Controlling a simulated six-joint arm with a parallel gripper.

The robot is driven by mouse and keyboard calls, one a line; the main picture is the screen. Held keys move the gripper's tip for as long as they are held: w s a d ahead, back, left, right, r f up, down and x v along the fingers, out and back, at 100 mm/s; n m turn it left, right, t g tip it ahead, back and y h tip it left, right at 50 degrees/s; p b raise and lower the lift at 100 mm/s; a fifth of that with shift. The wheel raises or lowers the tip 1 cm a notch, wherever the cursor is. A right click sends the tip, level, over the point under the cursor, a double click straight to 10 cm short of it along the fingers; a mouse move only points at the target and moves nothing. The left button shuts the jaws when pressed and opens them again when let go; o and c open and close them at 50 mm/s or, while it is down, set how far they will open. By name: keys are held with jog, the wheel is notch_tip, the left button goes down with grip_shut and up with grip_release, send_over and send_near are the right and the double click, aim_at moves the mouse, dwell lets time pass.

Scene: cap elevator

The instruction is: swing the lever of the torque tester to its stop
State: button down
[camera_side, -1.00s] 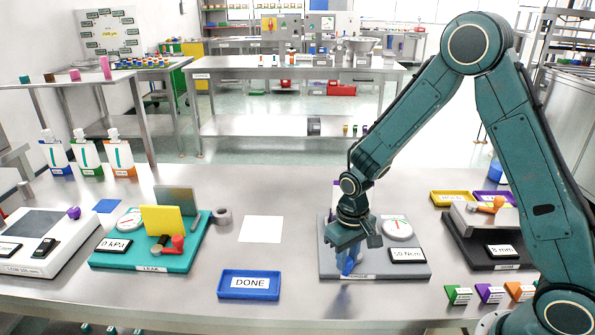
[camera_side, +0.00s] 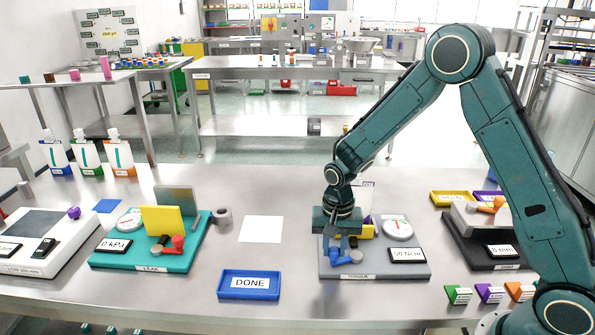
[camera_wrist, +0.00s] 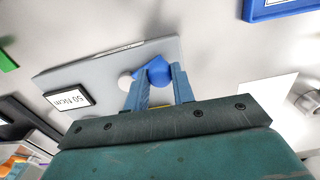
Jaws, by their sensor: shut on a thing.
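The torque tester is a grey plate (camera_side: 400,270) right of the table's middle, with a round dial (camera_side: 397,230) and a "50 Ncm" display (camera_side: 407,255). My gripper (camera_side: 337,246) is over the plate's left part, pointing down. In the wrist view its two blue-grey fingers (camera_wrist: 159,88) are on either side of a bright blue part (camera_wrist: 153,71), apparently the lever's handle, and shut on it. A pale round knob or disc (camera_wrist: 125,80) lies beside it; it also shows in the side view (camera_side: 355,256). A yellow block (camera_side: 367,231) stands behind. My gripper hides much of the lever.
A blue "DONE" tray (camera_side: 249,285) stands at the front, left of the tester. A teal leak tester (camera_side: 150,259) is farther left and a dark tester (camera_side: 485,250) is at the right. A white sheet (camera_side: 261,229) lies on free table between the leak and torque testers.

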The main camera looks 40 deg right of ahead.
jog(key=shift+w+d+m, duration=0.4)
jog(key=shift+w+m, duration=0.1)
jog(key=shift+m, duration=0.6)
jog(key=shift+w+d+m, duration=0.35)
jog(key=shift+w+m, duration=0.15)
jog(key=shift+m, duration=0.6)
jog(key=c, duration=1.2)
grip_release()
jog(key=shift+o, duration=0.2)
jog(key=shift+r, duration=0.15)
notch_tip(320, 180, up, 14)
jog(key=shift+f, duration=0.2)
